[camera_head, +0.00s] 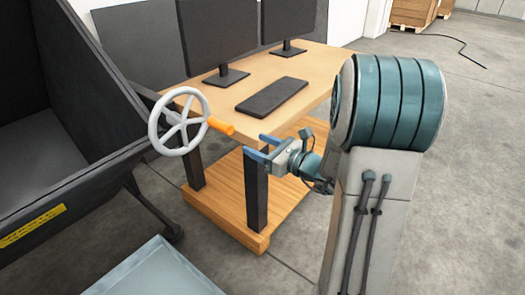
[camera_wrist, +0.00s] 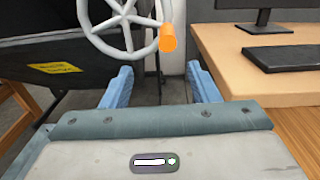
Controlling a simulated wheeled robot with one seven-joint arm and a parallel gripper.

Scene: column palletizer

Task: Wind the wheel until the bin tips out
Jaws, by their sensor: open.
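The wheel (camera_head: 180,121) is a light grey spoked handwheel with an orange handle (camera_head: 220,126) sticking out to the right. It is mounted beside the dark grey bin (camera_head: 75,180), which has a yellow label on its front. In the wrist view the wheel (camera_wrist: 124,22) is at the top, with its orange handle (camera_wrist: 168,38) above and between my fingers. My gripper (camera_head: 255,146) has blue fingers, spread open and empty, to the right of and a little below the handle, apart from it. In the wrist view my gripper (camera_wrist: 160,84) points toward the wheel.
A wooden desk (camera_head: 285,68) with two monitors and a black keyboard (camera_head: 271,95) stands behind and right of the wheel, close to my gripper. A light blue-grey tray (camera_head: 155,272) lies below the bin. Open concrete floor lies at right.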

